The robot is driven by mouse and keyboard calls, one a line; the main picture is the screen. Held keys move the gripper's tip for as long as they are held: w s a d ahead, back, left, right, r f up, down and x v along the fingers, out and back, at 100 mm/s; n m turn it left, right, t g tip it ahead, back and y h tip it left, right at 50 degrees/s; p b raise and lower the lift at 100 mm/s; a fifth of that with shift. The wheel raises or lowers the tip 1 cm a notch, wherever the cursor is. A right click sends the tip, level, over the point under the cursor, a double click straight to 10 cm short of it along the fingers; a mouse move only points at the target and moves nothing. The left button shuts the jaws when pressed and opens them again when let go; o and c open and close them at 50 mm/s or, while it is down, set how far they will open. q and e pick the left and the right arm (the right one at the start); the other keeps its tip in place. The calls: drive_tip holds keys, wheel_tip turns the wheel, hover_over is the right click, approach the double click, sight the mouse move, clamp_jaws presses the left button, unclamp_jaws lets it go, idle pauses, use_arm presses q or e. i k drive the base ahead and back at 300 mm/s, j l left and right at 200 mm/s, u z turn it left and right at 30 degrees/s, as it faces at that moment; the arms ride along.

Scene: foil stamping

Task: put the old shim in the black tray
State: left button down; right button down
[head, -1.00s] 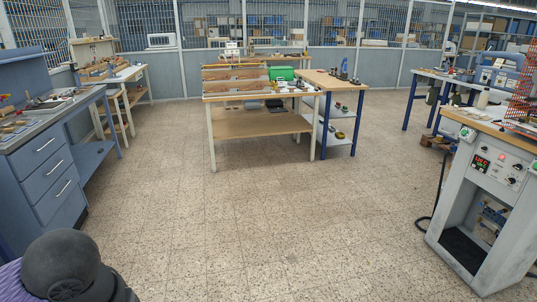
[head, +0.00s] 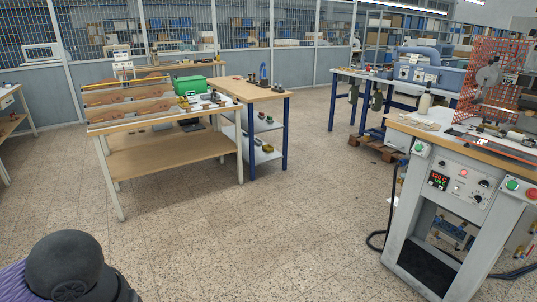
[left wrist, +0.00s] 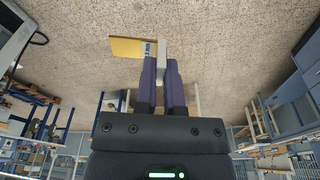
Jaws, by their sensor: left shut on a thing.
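My left gripper (left wrist: 161,72) shows in the left wrist view, with its two purple fingers closed on the shim (left wrist: 127,48). The shim is a flat yellow piece with a pale printed label; it sticks out to the left of the fingertips, above the speckled floor. Part of it is hidden between the fingers. The head view shows only a dark rounded part of my left arm at the lower left, not the gripper. My right gripper is in neither view. I cannot make out the black tray for certain in either current view.
A stamping machine on a grey stand (head: 402,215) is at the right. A wooden workbench (head: 165,155) with a green box (head: 194,86) stands left of centre, beside a blue-legged table (head: 245,88). Another blue-legged bench (head: 333,100) is behind. The floor (head: 250,235) between is clear.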

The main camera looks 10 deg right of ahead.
sight(458, 133)
drive_tip(key=i+l+z, duration=0.9)
drive_tip(key=i+z, duration=0.3)
drive_tip(key=i, duration=0.15)
drive_tip(key=i+l+z, duration=0.2)
drive_tip(key=i+z, duration=0.25)
drive_tip(key=i, duration=0.35)
drive_tip(key=i+z, duration=0.5)
drive_tip(key=i, duration=0.3)
drive_tip(key=i+l, duration=0.1)
drive_tip(key=i, duration=0.2)
drive_tip(key=i+l, duration=0.1)
drive_tip(key=i, duration=0.15)
